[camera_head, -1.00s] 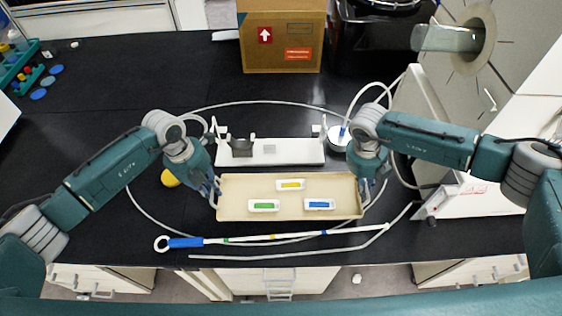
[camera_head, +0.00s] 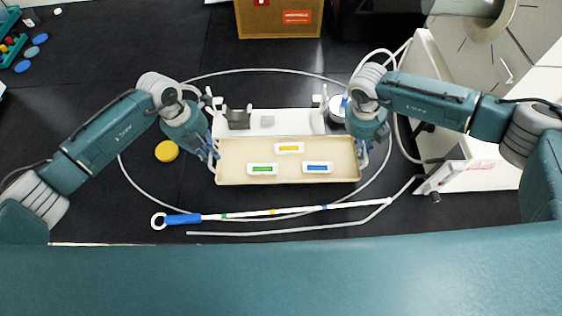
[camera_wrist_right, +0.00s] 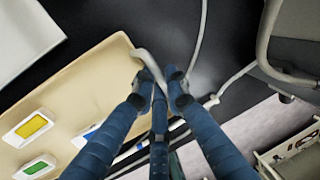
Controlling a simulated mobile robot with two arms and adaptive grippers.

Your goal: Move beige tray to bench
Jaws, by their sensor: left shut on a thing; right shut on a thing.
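The beige tray (camera_head: 232,152) is a shallow rectangle over the black bench, just in front of a white stand. It carries three small white holders with yellow (camera_head: 289,148), green (camera_head: 262,169) and blue (camera_head: 318,168) inserts. My left gripper (camera_head: 213,156) is shut on the tray's left end. My right gripper (camera_head: 361,154) is shut on its right end. In the right wrist view the fingers (camera_wrist_right: 160,76) close at the tray's edge (camera_wrist_right: 122,42). The tray looks level; I cannot tell whether it touches the bench (camera_head: 100,90).
The white stand (camera_head: 290,122) is right behind the tray. A blue-handled rod (camera_head: 182,219) and a pale tube (camera_head: 260,233) lie in front. A yellow disc (camera_head: 166,151) lies left, a cardboard box (camera_head: 260,22) behind. White equipment (camera_head: 465,175) stands right. The left bench is mostly clear.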

